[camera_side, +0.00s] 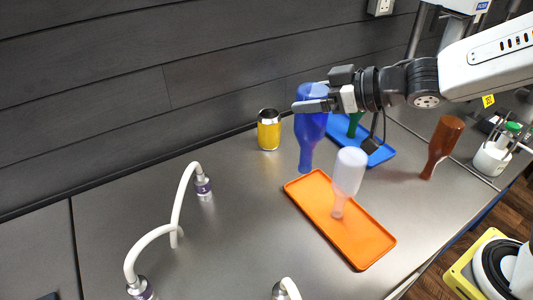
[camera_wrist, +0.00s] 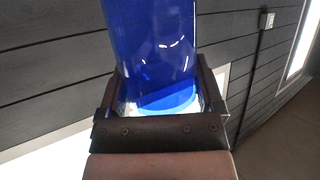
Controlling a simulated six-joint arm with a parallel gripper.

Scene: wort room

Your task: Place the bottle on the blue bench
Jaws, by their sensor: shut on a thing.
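My gripper (camera_side: 318,104) is shut on a blue bottle (camera_side: 309,128), held neck down near its wide end. In the wrist view the blue bottle (camera_wrist: 152,45) fills the space between the fingers of my gripper (camera_wrist: 160,100). In the side view its neck end shows just beyond the orange tray; I cannot tell if it touches the surface. A blue tray (camera_side: 380,157) lies to its right, partly behind my arm. I see no separate blue bench. A green bottle (camera_side: 354,124) is on the blue tray, partly hidden.
A whitish bottle (camera_side: 349,172) is neck down on the orange tray (camera_side: 362,247). A brown bottle (camera_side: 441,143) is neck down on the right. A yellow can (camera_side: 269,132) is left of the blue bottle. White curved tubes (camera_side: 178,205) rise at left. The grey worktop (camera_side: 240,235) between is clear.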

